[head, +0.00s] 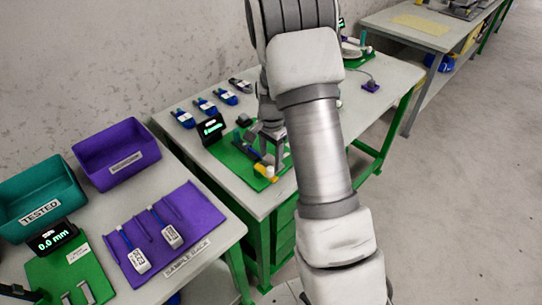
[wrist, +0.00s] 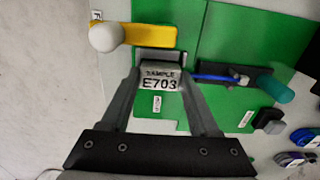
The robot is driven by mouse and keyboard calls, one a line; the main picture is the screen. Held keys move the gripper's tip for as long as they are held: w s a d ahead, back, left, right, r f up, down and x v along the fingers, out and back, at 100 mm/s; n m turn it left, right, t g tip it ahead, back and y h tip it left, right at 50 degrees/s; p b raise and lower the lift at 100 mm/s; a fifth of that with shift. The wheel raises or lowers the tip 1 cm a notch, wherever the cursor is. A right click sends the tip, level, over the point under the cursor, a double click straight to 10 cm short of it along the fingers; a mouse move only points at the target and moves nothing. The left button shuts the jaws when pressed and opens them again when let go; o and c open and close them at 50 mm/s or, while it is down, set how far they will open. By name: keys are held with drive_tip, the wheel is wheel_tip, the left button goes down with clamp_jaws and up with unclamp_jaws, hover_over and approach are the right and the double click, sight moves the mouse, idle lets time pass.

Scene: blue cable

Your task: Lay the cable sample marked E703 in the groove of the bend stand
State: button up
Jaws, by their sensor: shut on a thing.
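My gripper (wrist: 162,74) is shut on the cable sample, whose pale block (wrist: 159,78) reads "SAMPLE E703" between the fingers in the wrist view. A blue cable (wrist: 212,77) shows right of the fingers and reaches a dark bar (wrist: 262,80) on the green bend stand (wrist: 225,40). Whether it lies in a groove there I cannot tell. The stand has a yellow arm (wrist: 152,36) with a white knob (wrist: 106,37) and a teal cylinder (wrist: 277,90). In the head view my gripper (head: 268,140) is over the green stand (head: 232,156), and the sample is mostly hidden.
A black display (head: 211,128) stands beside the stand. Several blue tools (head: 205,106) lie behind it. On the nearer table, a purple rack (head: 196,211) holds two cable samples (head: 172,236); a teal "TESTED" bin (head: 40,203) and a purple bin (head: 118,157) stand behind.

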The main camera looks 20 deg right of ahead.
drive_tip(key=o, duration=1.5)
drive_tip(key=shift+r, duration=0.1)
drive_tip(key=shift+r+p, duration=2.85)
drive_tip(key=shift+r, duration=1.05)
